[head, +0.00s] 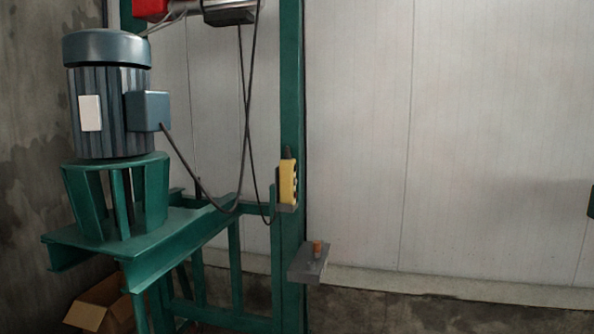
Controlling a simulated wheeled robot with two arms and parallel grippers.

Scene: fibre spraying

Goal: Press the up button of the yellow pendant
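The yellow pendant (287,182) stands upright against the green post (292,110), a little below mid-height. It is narrow, with a black top and dark buttons along its right side. The buttons are too small to tell which one is up. A black cable hangs down from the hoist to the pendant's lower end. Neither of my grippers can be made out in the head view, and nothing is seen touching the pendant.
A blue-grey motor (107,97) sits on a green frame (165,240) at the left. A grey bracket (306,266) with an orange-brown piece (317,247) juts from the post below the pendant. A cardboard box (99,306) lies at lower left.

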